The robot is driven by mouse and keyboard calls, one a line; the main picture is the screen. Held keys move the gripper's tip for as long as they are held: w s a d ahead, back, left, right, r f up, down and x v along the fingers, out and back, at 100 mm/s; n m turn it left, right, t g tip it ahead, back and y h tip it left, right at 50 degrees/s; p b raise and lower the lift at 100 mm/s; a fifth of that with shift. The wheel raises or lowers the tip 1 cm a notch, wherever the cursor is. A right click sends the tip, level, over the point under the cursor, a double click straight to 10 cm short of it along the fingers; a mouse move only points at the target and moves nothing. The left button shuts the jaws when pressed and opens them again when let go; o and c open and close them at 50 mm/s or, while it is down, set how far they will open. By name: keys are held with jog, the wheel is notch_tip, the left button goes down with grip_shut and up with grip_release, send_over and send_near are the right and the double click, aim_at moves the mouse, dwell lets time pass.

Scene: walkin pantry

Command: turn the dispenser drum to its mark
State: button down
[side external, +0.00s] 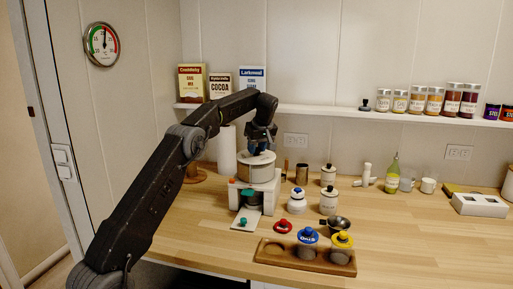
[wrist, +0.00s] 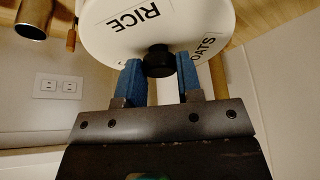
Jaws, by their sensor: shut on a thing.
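The dispenser drum (side external: 256,172) is a pale round drum on a white stand (side external: 271,192) on the wooden counter. In the wrist view the drum's white top (wrist: 185,22) carries the words RICE and OATS and a black knob (wrist: 158,60) near its lower edge. My gripper (side external: 260,148) is above the drum. In the wrist view its blue fingers (wrist: 160,70) stand on either side of the black knob, and it is shut on the knob. I cannot make out the mark in either view.
A white plate with a teal knob (side external: 243,222) lies before the stand. The right counter front is clear.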

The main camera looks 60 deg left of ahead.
jog(key=shift+r+n+g, duration=0.1)
jog(key=shift+n+g, duration=0.3)
jog(key=shift+n, duration=1)
jog(key=c, duration=0.8)
grip_release()
jog(key=shift+w+d+r, duration=0.1)
jog(key=shift+d+r, duration=0.05)
jog(key=shift+r, duration=0.3)
jog(key=w+d, duration=0.1)
jog(key=d, duration=0.3)
jog(key=w+d, duration=0.1)
jog(key=d, duration=0.6)
jog(key=shift+w+d, duration=0.4)
jog(key=shift+r, duration=0.1)
